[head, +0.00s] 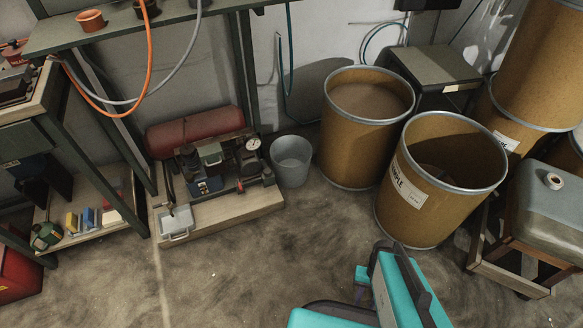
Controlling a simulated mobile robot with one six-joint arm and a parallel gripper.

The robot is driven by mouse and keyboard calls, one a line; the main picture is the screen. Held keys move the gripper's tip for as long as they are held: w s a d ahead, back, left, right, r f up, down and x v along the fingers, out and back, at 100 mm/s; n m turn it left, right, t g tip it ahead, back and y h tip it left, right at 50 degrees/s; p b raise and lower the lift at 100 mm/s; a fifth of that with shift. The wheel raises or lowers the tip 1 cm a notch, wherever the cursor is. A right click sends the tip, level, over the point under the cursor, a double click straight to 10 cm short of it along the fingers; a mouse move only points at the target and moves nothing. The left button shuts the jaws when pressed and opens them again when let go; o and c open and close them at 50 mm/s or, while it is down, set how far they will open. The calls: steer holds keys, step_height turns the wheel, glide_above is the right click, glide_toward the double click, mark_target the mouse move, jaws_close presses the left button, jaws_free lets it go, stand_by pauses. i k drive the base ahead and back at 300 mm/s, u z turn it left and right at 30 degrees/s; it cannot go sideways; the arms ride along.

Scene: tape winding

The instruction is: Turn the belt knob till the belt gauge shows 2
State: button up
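A small machine (212,165) stands on a low wooden platform (235,205) on the floor, left of centre. A round white-faced gauge (253,144) stands at its upper right; its needle and numbers are too small to read, and I cannot tell whether it is the belt gauge. Small reddish parts sit below the gauge; I cannot tell whether one is the belt knob. Teal links of my arm show at the bottom, right of centre, well apart from the machine. My gripper's fingers are not visible.
A grey bucket (291,160) stands right of the machine. Large brown drums (352,140) stand further right. A red tank (195,130) lies behind the machine. Shelving (112,215) stands at left, and an orange hose (149,60) hangs above. The floor (230,275) in front is mostly clear.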

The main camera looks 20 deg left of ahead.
mark_target(267, 171)
steer(key=z, duration=0.55)
steer(key=k, duration=1.15)
steer(key=u, duration=1.3)
steer(key=i, duration=1.05)
steer(key=z, duration=0.1)
